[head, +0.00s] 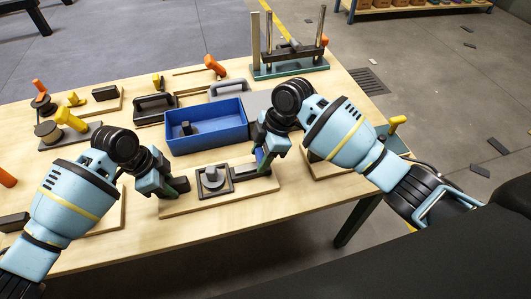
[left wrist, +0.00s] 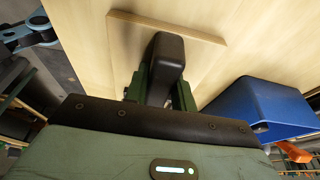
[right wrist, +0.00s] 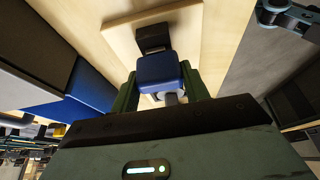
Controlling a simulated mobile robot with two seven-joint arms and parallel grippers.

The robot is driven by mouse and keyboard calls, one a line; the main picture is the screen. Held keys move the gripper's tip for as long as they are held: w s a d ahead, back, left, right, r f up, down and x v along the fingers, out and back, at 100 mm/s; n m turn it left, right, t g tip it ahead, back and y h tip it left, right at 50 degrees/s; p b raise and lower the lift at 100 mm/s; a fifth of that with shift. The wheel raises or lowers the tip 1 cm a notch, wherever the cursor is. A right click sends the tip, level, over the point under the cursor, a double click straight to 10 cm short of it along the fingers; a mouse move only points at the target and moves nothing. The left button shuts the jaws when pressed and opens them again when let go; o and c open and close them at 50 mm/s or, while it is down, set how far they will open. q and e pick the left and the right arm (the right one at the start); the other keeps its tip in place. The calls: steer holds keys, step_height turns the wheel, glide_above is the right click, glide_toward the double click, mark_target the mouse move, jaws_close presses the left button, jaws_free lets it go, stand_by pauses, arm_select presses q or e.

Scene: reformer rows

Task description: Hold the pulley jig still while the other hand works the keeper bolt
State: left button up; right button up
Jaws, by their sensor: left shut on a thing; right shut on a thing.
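The pulley jig (head: 212,180) sits on a wooden base board (head: 240,196) near the table's front edge, a dark frame around a grey round part. My left gripper (head: 178,187) is at the jig's left end. In the left wrist view its green fingers (left wrist: 160,90) are shut on a black rounded handle (left wrist: 165,50). My right gripper (head: 262,162) is at the jig's right end. In the right wrist view its fingers (right wrist: 160,88) are shut on a blue block-like grip (right wrist: 158,70), apparently the keeper bolt's; the bolt's shank is mostly hidden.
A blue bin (head: 207,127) stands just behind the jig, close to both grippers. A rack with upright posts (head: 290,62) is at the back right. Other fixtures with orange and yellow handles (head: 70,118) crowd the left side.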

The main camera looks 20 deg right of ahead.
mark_target(241, 168)
arm_select(q)
steer(key=shift+d, duration=0.2)
arm_select(e)
steer(key=a, duration=0.4)
arm_select(q)
steer(key=shift+s+d, duration=0.1)
arm_select(e)
steer(key=shift+s, duration=0.1)
steer(key=o, duration=1.4)
steer(key=shift+d, duration=0.15)
steer(key=shift+r, duration=0.1)
steer(key=shift+d+r, duration=0.1)
steer(key=shift+r, duration=0.1)
arm_select(q)
steer(key=shift+a, duration=0.2)
arm_select(e)
steer(key=v, duration=1.1)
steer(key=shift+r, duration=0.2)
steer(key=shift+d, duration=0.15)
